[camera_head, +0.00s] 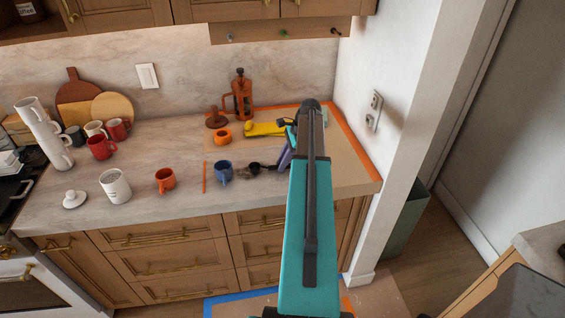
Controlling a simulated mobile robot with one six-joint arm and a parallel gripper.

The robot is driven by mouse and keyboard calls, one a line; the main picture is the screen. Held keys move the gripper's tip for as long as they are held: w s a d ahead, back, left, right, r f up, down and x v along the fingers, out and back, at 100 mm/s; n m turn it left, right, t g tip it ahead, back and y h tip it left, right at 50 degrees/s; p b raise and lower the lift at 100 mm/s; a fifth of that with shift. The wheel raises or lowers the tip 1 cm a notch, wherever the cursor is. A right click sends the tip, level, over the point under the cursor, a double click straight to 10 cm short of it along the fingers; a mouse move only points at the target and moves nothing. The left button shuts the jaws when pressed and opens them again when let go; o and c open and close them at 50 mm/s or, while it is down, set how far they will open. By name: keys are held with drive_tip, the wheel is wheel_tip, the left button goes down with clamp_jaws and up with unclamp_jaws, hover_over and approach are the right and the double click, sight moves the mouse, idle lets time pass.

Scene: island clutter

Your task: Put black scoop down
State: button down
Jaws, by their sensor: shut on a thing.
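The black scoop (255,166) is small and dark, with its bowl to the left and its handle running right toward my arm. My gripper (282,162) is at the handle end, shut on the scoop and mostly hidden behind my teal and black arm. I cannot tell whether the scoop touches the surface.
A wall (365,60) bounds the right. Bare counter (80,222) shows at front left.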

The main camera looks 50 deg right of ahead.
drive_tip(key=shift+f, duration=0.3)
idle(0.6)
drive_tip(key=c, duration=1.5)
unclamp_jaws()
drive_tip(key=shift+r, duration=0.1)
drive_tip(key=shift+b+v, duration=2.35)
drive_tip(key=shift+v, duration=4.45)
drive_tip(key=shift+s, duration=0.2)
